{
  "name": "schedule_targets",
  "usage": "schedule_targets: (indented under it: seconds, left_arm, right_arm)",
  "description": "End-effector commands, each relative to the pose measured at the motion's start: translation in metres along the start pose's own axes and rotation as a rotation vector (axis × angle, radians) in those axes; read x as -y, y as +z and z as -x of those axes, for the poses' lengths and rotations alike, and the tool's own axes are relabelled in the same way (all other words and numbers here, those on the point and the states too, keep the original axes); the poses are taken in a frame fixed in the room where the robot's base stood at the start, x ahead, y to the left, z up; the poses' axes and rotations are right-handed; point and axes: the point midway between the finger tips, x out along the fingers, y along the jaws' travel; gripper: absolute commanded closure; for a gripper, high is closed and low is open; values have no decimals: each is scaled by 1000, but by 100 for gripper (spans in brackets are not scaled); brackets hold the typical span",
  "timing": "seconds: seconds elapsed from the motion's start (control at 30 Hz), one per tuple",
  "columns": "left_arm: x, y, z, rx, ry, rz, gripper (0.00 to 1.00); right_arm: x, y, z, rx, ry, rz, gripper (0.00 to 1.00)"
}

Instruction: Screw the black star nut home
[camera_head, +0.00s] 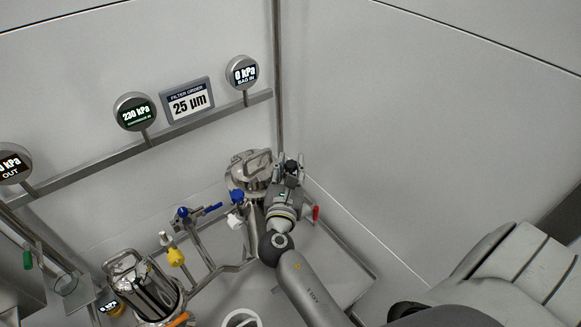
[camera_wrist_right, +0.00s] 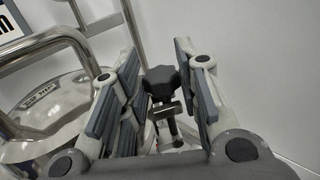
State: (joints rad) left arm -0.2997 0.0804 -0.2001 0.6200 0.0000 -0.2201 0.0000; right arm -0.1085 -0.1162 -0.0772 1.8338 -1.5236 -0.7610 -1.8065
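The black star nut (camera_wrist_right: 162,82) sits on a metal swing bolt (camera_wrist_right: 168,125) at the side of the steel filter housing's lid (camera_wrist_right: 45,112). In the wrist view my right gripper (camera_wrist_right: 165,78) is open, with one finger on each side of the nut. A narrow gap shows on the right; on the left the nut's edge is very close to the finger pads, and I cannot tell whether they touch. In the head view the right gripper (camera_head: 289,170) is beside the housing (camera_head: 250,172), and the nut is small and dark between the fingers. My left gripper is not in view.
A bent steel handle (camera_wrist_right: 50,42) rises over the lid, left of my fingers. A second steel vessel (camera_head: 150,292) stands at front left. Blue-handled (camera_head: 205,210) and yellow (camera_head: 176,257) valves sit on pipes between them. The wall is close on the right.

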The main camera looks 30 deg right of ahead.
Motion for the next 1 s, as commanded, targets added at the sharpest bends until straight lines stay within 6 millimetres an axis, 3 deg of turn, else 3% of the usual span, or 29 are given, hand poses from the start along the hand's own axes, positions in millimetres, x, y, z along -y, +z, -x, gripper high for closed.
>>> schedule_targets:
  seconds: [0.03,0.13,0.57,1.0]
  left_arm:
    - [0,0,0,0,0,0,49]
    - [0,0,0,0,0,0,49]
    - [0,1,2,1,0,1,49]
    - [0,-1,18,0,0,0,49]
  right_arm:
    - [0,0,0,1,0,0,61]
    - [0,0,0,1,0,0,49]
    - [0,0,0,0,22,2,49]
    - [6,0,0,-1,336,8,49]
